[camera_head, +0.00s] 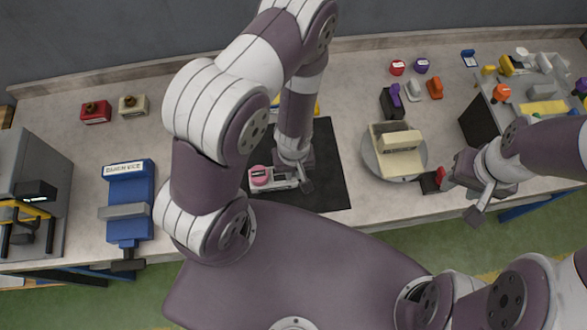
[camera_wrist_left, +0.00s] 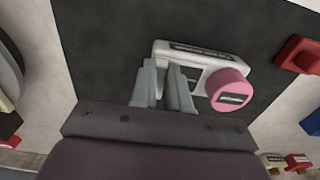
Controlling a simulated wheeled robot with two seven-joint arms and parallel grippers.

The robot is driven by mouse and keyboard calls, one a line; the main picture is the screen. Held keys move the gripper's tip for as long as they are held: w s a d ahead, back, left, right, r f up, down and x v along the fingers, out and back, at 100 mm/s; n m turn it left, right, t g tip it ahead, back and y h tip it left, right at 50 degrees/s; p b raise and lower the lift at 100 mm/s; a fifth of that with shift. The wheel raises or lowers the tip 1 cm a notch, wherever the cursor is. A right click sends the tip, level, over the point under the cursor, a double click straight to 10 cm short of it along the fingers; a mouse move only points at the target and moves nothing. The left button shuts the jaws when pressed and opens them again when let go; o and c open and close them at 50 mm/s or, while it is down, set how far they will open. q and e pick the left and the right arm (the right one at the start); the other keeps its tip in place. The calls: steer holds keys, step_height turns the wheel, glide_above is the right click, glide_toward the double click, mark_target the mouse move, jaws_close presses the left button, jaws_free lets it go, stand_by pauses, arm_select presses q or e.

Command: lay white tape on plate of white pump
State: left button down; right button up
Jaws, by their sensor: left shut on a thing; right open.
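On the dark mat (camera_head: 325,155) lies a white device, which I take for the white pump (camera_head: 284,186), with a dark label strip and a pink labelled cylinder (camera_head: 261,175) at one end. They show in the left wrist view as the white device (camera_wrist_left: 207,55) and the pink cylinder (camera_wrist_left: 229,90). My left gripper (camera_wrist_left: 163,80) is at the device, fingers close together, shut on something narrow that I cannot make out. My right gripper (camera_head: 458,187) is open beside the turntable, near a red and black piece (camera_head: 430,182). I cannot clearly identify white tape; a small white piece (camera_head: 522,51) sits far right.
A turntable (camera_head: 376,158) carries a cream open box. A blue vice (camera_head: 128,195) and a grey machine (camera_head: 28,165) stand at left. A crowded grey tray (camera_head: 510,115) is at right.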

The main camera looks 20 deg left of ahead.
arm_select(q)
steer(key=c, duration=1)
jaws_free()
steer(key=shift+c, duration=0.2)
steer(key=shift+r, duration=0.1)
steer(key=a+r+m+t+b, duration=0.1)
steer(key=a+r+m+b, duration=0.2)
steer(key=r, duration=1.1)
steer(key=shift+r+m+b, duration=0.35)
steer(key=shift+m+b, duration=1.45)
steer(key=shift+b, duration=1.25)
